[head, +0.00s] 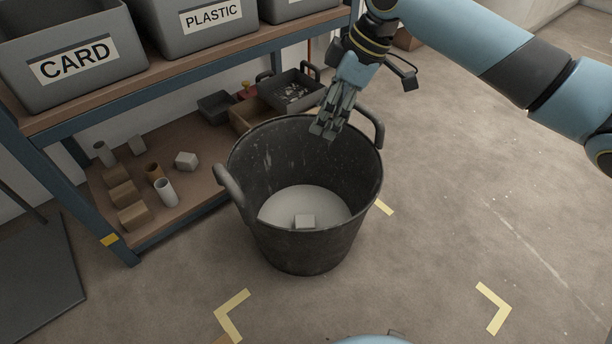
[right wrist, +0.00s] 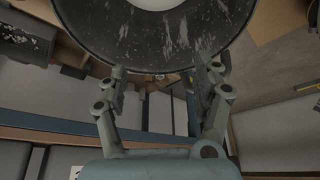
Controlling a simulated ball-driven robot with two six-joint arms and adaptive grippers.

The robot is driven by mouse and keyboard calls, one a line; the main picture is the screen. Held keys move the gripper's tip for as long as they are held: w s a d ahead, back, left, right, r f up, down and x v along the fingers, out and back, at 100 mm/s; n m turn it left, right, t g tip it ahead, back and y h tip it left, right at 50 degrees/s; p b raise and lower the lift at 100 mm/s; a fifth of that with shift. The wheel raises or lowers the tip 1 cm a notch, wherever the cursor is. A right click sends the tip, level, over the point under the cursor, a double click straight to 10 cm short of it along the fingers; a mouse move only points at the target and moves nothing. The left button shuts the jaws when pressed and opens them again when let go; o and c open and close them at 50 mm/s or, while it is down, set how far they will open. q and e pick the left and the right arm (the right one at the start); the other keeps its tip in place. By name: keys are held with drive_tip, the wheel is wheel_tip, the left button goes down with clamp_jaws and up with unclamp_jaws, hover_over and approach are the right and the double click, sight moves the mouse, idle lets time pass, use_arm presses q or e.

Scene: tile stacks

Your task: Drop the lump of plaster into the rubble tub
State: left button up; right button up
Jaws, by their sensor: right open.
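The rubble tub (head: 318,250) is a dark, scuffed two-handled bucket standing on the floor, with a pale bottom inside. A small pale block (head: 305,221), which looks like the lump of plaster, lies on that bottom. My right gripper (head: 323,131) is over the far part of the tub's mouth, pointing down, apart from the block. In the right wrist view its fingers (right wrist: 166,78) are spread with nothing between them, and the tub's inner wall (right wrist: 150,32) fills the top. The block does not show there. My left gripper is not in view.
A shelf unit stands at the left, with grey bins labelled CARD (head: 75,62) and PLASTIC (head: 210,17) on top. Its lower shelf holds several blocks and tubes, a pale lump (head: 186,160) and small trays (head: 291,90). The floor at the right is clear, with yellow corner marks (head: 493,307).

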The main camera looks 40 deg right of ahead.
drive_tip(key=v, duration=0.7)
